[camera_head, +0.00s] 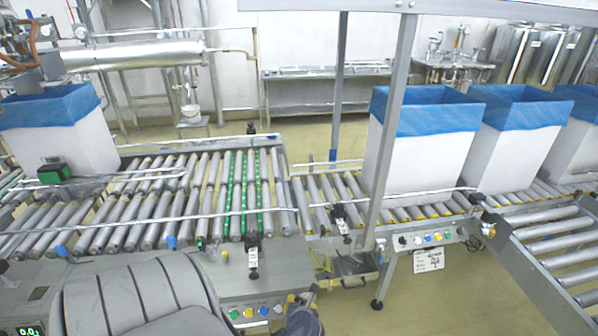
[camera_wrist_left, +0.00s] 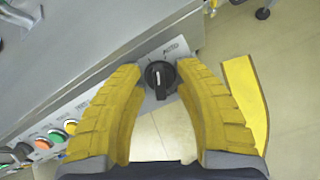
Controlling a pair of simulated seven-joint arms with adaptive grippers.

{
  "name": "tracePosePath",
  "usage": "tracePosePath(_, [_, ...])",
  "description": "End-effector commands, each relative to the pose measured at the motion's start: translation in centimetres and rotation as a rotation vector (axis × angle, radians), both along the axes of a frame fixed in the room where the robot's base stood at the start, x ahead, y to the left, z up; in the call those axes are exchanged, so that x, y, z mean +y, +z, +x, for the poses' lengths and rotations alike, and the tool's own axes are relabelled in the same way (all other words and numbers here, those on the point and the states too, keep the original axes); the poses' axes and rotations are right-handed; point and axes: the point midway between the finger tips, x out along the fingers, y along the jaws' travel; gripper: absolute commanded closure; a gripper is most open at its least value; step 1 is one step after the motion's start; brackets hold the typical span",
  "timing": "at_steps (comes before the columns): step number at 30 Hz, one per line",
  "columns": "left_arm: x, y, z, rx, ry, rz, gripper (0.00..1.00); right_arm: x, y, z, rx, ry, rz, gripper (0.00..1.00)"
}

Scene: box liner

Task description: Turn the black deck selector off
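The black deck selector (camera_wrist_left: 158,75) is a round knob with a raised grip bar, on a grey panel near its edge. The bar stands roughly upright in the left wrist view, with a pale mark on it; lettering like "AUTO" is printed at its upper right. My left gripper (camera_wrist_left: 162,67) is open, its two yellow ridged fingers on either side of the knob; whether they touch it I cannot tell. In the head view my left gripper (camera_head: 304,310) is at the right end of the front button panel (camera_head: 240,302), and I cannot make out the selector there. My right gripper is not in view.
Coloured buttons (camera_wrist_left: 56,135) sit in a row left of the selector. Roller conveyors (camera_head: 160,205) run behind the panel. Tall white boxes with blue liners (camera_head: 425,150) stand on the right conveyor, another (camera_head: 60,135) at left. A grey post (camera_head: 392,120) rises right of centre.

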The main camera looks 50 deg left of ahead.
Motion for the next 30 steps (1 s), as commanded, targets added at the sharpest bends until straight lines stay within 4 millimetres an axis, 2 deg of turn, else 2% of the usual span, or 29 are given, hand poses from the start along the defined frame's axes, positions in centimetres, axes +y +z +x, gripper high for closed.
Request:
tracePosePath(6, [0.02, 0.00, 0.01, 0.000, 0.000, 0.000, 0.67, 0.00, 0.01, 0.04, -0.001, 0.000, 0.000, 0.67])
tracePosePath(7, [0.03, 0.00, 0.00, 0.000, 0.000, 0.000, 0.64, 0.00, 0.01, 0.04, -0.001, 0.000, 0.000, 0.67])
tracePosePath(16, [0.02, 0.01, -0.01, 0.000, 0.000, 0.000, 0.99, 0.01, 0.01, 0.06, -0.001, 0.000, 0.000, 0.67])
tracePosePath(26, [0.06, 0.11, 0.10, -0.009, 0.008, -0.002, 1.00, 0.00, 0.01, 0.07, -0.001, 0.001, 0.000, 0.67])
tracePosePath(30, [-0.01, 0.12, 0.14, -0.071, 0.091, -0.040, 1.00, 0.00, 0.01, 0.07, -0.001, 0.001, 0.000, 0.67])
